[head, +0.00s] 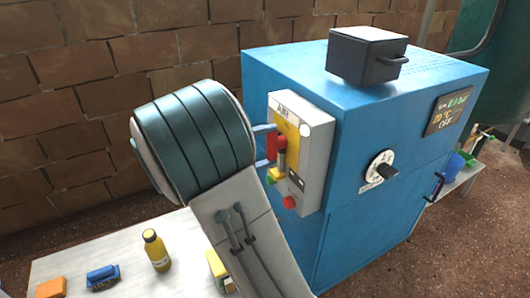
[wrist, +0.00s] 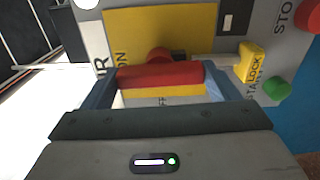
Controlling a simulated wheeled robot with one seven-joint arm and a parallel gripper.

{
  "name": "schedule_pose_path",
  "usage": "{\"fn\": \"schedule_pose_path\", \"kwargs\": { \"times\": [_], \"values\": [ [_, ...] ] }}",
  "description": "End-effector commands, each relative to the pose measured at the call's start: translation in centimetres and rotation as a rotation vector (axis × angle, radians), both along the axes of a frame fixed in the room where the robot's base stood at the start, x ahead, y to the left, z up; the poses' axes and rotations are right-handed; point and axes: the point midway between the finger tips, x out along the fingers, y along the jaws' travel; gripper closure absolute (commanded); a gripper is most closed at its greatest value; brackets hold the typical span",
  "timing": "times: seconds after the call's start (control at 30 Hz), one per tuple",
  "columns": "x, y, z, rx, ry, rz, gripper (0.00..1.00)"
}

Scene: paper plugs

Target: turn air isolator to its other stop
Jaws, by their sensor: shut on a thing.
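The air isolator is a red handle (wrist: 160,75) on a yellow plate (wrist: 185,25) of the grey control panel marked AIR. The handle also shows in the head view (head: 271,146), partly hidden by my gripper. My gripper (wrist: 160,82) has its two blue fingers at either end of the red handle and is shut on it. The letters ON show to the handle's left in the wrist view, and part of OFF shows below it. A yellow lock piece (wrist: 251,62) with a grey rod sits right of the handle there.
A green button (wrist: 277,89) and a red button (head: 289,202) are close by on the panel. The panel is on a blue cabinet (head: 380,120) with a black box (head: 366,56) on top and a dial (head: 381,170). A yellow bottle (head: 156,250) stands on the table.

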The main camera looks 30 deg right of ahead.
Motion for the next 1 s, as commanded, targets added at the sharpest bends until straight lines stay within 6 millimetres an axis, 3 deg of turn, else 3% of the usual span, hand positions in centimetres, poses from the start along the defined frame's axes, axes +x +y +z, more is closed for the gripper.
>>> {"fn": "schedule_pose_path", "kwargs": {
  "times": [0.63, 0.67, 0.7, 1.0],
  "values": [
    [-0.04, 0.00, -0.04, 0.003, -0.046, -0.002, 0.41],
    [-0.04, 0.00, -0.04, 0.003, -0.046, -0.001, 0.10],
    [-0.03, 0.00, -0.03, 0.003, -0.046, -0.001, 0.00],
    [0.02, 0.37, 0.02, 0.002, -0.045, 0.001, 0.00]
  ]
}}
